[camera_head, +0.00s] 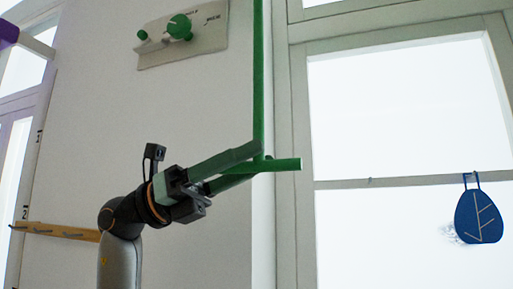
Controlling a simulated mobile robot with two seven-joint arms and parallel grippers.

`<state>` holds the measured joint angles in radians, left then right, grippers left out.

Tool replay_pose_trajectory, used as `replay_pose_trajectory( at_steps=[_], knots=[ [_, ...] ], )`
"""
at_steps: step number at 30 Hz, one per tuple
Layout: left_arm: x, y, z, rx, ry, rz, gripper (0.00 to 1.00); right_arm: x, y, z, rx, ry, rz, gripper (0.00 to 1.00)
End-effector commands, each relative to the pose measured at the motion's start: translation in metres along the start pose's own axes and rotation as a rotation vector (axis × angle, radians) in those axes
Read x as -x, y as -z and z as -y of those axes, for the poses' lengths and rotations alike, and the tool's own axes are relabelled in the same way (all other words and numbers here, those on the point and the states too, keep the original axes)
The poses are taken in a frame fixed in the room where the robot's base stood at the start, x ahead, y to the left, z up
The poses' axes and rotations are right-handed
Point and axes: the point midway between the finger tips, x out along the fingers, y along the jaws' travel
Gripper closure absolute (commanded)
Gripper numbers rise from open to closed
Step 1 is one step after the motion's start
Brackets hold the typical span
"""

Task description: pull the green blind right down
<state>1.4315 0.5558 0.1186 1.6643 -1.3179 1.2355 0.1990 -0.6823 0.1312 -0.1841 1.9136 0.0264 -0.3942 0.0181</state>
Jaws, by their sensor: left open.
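A green pull (259,80) hangs straight down from the top of the view beside the window frame. A short green crossbar (287,165) sits at its lower end. The blind itself is not in view. My left gripper (258,157) reaches up from the lower left, with its fingertips at the foot of the pull, by the crossbar. It is open; its fingers look greenish and overlap the pull in the picture, so I cannot tell whether they touch it. My right gripper is not in view.
A bright window (410,100) with a pale frame fills the right side; a blue leaf-shaped ornament (478,216) hangs there. A grey wall panel (205,35) with green knobs is above my arm. A wooden peg rail (62,231) is at the lower left.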

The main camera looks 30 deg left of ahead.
Motion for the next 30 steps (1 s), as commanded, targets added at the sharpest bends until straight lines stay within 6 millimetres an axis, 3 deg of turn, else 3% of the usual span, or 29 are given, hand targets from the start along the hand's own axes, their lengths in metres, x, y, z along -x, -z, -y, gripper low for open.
replay_pose_trajectory(
  at_steps=[4, 13, 26, 30],
  knots=[
    [-0.0107, -0.0004, 0.0003, 0.000, 0.001, 0.000, 0.50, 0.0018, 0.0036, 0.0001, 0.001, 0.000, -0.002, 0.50],
    [-0.0122, 0.0003, 0.0001, 0.000, 0.000, 0.000, 0.50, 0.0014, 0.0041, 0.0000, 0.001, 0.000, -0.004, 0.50],
    [-0.0118, 0.0002, -0.0005, 0.000, -0.001, 0.001, 0.99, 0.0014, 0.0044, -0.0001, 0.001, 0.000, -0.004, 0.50],
    [-0.0117, 0.0001, -0.0009, 0.001, -0.002, 0.001, 1.00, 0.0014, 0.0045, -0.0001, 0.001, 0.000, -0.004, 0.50]
  ],
)
